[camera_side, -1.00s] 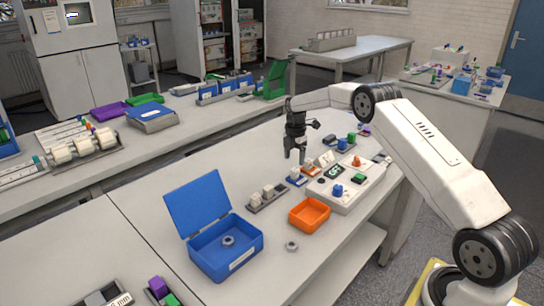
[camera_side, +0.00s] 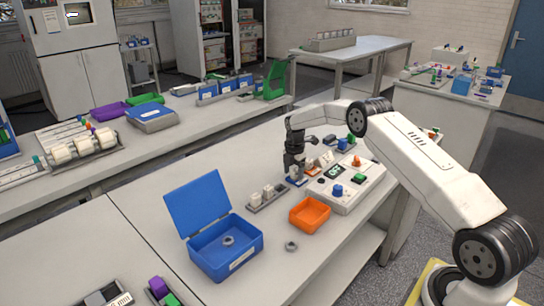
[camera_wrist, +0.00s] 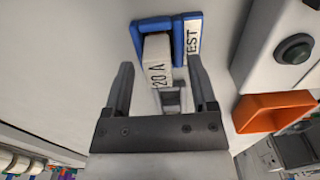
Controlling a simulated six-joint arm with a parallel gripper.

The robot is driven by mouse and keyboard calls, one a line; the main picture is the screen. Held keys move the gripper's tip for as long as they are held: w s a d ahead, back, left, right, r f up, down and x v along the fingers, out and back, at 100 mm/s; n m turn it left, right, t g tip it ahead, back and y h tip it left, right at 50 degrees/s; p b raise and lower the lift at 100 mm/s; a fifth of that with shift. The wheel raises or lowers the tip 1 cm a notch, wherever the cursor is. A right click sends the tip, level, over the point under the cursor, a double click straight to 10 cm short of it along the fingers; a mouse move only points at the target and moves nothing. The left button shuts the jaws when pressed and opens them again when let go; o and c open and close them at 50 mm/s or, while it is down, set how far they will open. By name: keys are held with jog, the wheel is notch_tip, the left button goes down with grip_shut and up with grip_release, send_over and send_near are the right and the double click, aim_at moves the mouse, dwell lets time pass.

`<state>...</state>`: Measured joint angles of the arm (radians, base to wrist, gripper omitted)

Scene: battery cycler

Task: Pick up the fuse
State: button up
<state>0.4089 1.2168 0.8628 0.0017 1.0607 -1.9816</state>
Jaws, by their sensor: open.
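A white fuse (camera_wrist: 156,62) marked "20 A" stands in a blue holder (camera_wrist: 138,32), whose label reads "TEST", in the wrist view. My gripper (camera_wrist: 161,66) is open, with one finger on each side of the fuse. A gap shows on both sides, so the fingers do not look closed on it. In the side view my gripper (camera_side: 293,176) is low over the blue holder (camera_side: 298,182) beside the tester, and it hides most of the fuse there.
A white tester (camera_side: 345,188) with knobs is close on the right. An orange tray (camera_side: 310,214) is in front, with a metal nut (camera_side: 291,246) near it. A grey rack (camera_side: 268,199) of white blocks and an open blue box (camera_side: 226,251) are to the left.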

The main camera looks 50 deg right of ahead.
aim_at(294, 170)
dwell(0.4)
grip_shut()
jog(key=shift+r, duration=0.1)
jog(key=shift+s+r, duration=0.1)
jog(key=shift+r, duration=1.55)
jog(key=s+a+r, duration=0.4)
jog(key=s+r, duration=0.5)
jog(key=s, duration=0.4)
jog(key=shift+a+r, duration=0.25)
jog(key=shift+a, duration=0.15)
